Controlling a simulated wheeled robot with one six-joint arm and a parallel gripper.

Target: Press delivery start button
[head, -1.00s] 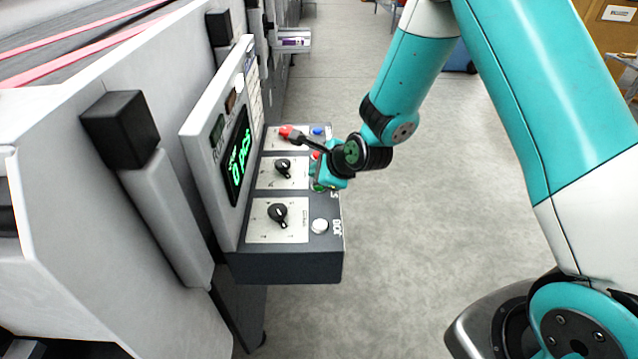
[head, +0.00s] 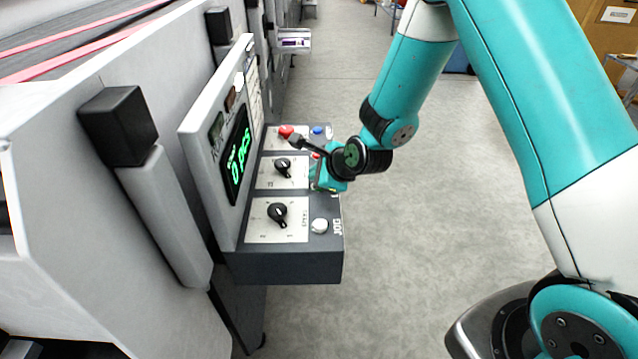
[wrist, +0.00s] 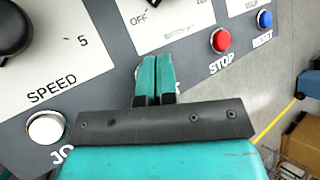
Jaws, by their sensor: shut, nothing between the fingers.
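The control panel (head: 290,248) juts from the machine's side. My gripper (head: 316,176) is over its right edge in the head view. In the wrist view the two teal fingers (wrist: 157,72) are together and empty, pointing at the panel between the white JOG button (wrist: 46,127) and the red STOP button (wrist: 221,40). The fingers cover the spot there. Only the end of a label, a "T", and a bit of pale rim show beside them, so the start button itself is hidden. I cannot tell whether the fingertips touch it.
A blue RESET button (wrist: 264,19) sits beyond STOP. Black rotary knobs, one for speed (head: 278,214), and a red knob (head: 286,131) stand on the panel.

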